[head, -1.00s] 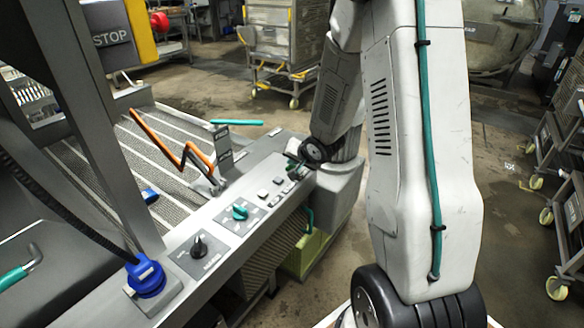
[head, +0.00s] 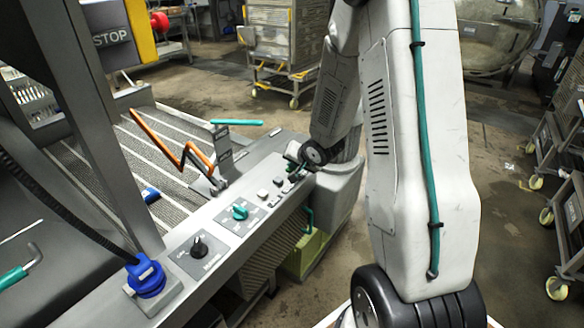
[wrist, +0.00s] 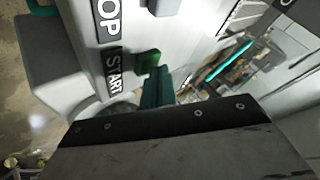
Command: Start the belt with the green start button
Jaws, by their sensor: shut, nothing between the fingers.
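The green start button (wrist: 147,58) shows in the wrist view, beside the black START label (wrist: 115,78) on the grey panel. My gripper (wrist: 158,72) has its teal fingers together and empty, with the tips right at the button's edge. I cannot tell whether they touch it or whether it is pressed in. In the head view my gripper (head: 292,166) is low over the far end of the control panel (head: 222,208), where the arm and fingers hide the button.
The STOP label (wrist: 106,20) is close to START. Along the panel are a teal knob (head: 240,212), a black knob (head: 199,247) and a blue connector (head: 147,277). An orange bent rod (head: 172,142) rises over the belt (head: 95,165). Carts stand on the right.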

